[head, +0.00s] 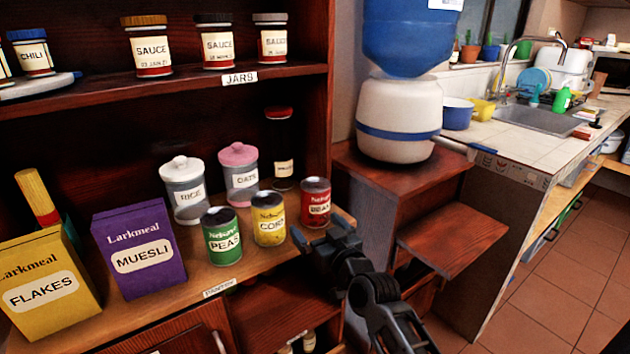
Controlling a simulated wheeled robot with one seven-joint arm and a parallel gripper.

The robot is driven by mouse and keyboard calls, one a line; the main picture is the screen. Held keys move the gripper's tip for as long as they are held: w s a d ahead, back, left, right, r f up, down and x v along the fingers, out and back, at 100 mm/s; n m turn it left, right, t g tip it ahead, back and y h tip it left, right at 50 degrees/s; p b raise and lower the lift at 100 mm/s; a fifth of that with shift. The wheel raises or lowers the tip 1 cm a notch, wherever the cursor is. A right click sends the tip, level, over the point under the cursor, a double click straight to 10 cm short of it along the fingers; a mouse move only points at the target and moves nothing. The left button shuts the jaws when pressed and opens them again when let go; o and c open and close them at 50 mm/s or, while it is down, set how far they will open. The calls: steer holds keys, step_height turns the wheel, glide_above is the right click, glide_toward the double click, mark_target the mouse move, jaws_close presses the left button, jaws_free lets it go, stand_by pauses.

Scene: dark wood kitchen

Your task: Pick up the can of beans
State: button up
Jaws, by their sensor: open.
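The can of beans (316,203) is a red can with a white label, partly readable as "BEANS". It stands upright on the pantry shelf (190,275), near the shelf's right end. My gripper (322,236) is open and empty, just in front of and below the can, with its fingers pointing towards the shelf. One finger is close to the can's lower front. I cannot tell whether it touches the can.
A yellow corn can (268,219) stands close left of the beans, then a green peas can (222,235). Jars of rice (184,190) and oats (239,175) stand behind. A dark bottle (282,150) is behind the beans. A water dispenser (398,115) stands right.

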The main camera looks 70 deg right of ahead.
mark_target(313, 185)
steer(key=shift+m+h, duration=0.3)
steer(key=shift+h, duration=0.1)
steer(key=d+r, duration=0.1)
steer(key=d+r+p, duration=0.1)
steer(key=d+r, duration=0.2)
steer(key=d, duration=0.1)
steer(key=shift+w+d+r, duration=0.1)
steer(key=shift+w+r, duration=0.1)
steer(key=shift+w, duration=0.1)
steer(key=p+x, duration=0.1)
steer(key=x, duration=0.6)
steer(key=shift+w+d+f, duration=0.1)
steer(key=shift+d+f, duration=0.1)
steer(key=shift+d, duration=0.15)
steer(key=c, duration=1.3)
